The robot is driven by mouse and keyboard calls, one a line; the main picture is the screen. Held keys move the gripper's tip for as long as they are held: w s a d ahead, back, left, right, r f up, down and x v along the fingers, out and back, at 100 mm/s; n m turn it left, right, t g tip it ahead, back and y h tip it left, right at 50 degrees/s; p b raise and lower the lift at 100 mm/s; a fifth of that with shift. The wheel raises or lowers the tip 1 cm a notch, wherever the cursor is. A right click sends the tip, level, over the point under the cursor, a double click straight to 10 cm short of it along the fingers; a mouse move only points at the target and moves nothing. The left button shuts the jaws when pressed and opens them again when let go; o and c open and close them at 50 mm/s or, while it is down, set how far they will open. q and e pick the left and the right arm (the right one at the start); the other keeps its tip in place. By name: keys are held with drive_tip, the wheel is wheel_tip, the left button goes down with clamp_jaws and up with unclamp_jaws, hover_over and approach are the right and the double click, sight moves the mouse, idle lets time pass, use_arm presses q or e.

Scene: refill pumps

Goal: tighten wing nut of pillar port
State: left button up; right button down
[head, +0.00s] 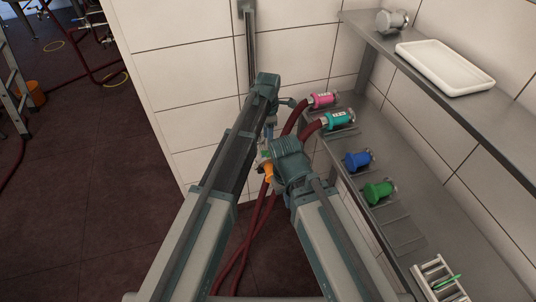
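The pillar is a grey vertical post (251,55) against the tiled wall, its lower part hidden behind my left arm. Small green and orange parts (267,171) show in the narrow gap between my two arms. They may belong to the port. I cannot make out the wing nut. My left gripper (270,122) is at the end of the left arm, just above these parts. My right gripper (268,156) is close beside them on the right. The fingers of both are mostly hidden by my wrists, so I cannot tell whether they are open or what they touch.
Pink (322,101) and teal (340,120) couplings with dark red hoses (238,258) sit on the right shelf, beside blue (357,160) and green (379,191) ones. A white rack (437,278) stands nearer. The upper shelf holds a white tray (444,66) and a metal fitting (391,21).

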sight(268, 153)
use_arm(q)
wheel_tip(268, 153, down, 7)
drive_tip(key=b, duration=0.5)
drive_tip(key=shift+r, duration=0.2)
drive_tip(key=shift+c, duration=0.2)
clamp_jaws()
